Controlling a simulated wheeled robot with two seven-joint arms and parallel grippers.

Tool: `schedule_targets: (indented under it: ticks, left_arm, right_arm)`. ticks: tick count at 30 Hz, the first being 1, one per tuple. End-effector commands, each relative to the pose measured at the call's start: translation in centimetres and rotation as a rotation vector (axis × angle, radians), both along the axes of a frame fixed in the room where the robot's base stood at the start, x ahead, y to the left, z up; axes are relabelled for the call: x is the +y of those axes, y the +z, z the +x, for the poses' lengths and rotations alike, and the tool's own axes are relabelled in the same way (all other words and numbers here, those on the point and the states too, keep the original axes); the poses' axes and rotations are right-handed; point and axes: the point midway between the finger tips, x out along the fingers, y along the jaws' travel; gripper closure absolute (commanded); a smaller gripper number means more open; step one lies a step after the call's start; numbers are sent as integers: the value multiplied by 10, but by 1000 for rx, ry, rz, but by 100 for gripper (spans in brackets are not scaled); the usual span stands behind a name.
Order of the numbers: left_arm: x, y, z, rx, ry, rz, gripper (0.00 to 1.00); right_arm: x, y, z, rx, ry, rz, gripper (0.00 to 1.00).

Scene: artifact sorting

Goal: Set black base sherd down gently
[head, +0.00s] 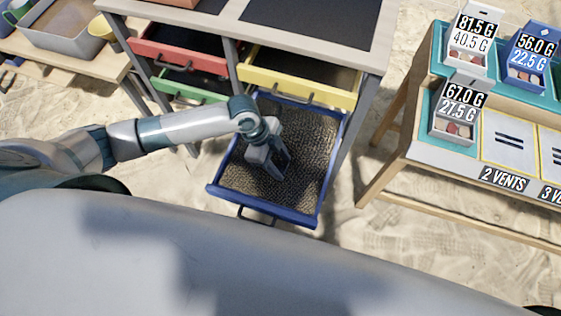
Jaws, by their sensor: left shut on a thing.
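My left gripper (270,167) reaches down into the open blue drawer (262,203), near its middle. It is shut on a dark piece (286,163), the black base sherd, of which only a small part shows beside the fingers. The sherd is at or just above the drawer's brown textured lining; I cannot tell whether it touches. My right gripper is not in view.
Above the blue drawer are a yellow drawer (300,83), a red drawer (177,52) and a green drawer (185,91), all partly open. A sorting table (408,150) with labelled boxes stands at the right. The drawer lining around the gripper is clear.

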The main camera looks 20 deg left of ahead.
Motion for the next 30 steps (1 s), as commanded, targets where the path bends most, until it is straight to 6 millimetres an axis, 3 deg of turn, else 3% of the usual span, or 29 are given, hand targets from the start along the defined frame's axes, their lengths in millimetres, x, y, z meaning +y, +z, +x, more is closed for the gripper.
schedule_targets:
  ticks: [1,2,4,19,30]
  left_arm:
    - [0,-2,0,0,0,0,78]
    - [0,-2,0,0,0,0,52]
    - [0,-1,0,0,0,0,38]
    - [3,7,0,-1,0,-1,38]
    - [24,58,1,-4,-1,0,38]
  right_arm:
    - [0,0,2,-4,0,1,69]
    - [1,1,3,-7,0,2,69]
    - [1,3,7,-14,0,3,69]
    - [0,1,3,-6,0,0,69]
    - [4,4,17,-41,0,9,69]
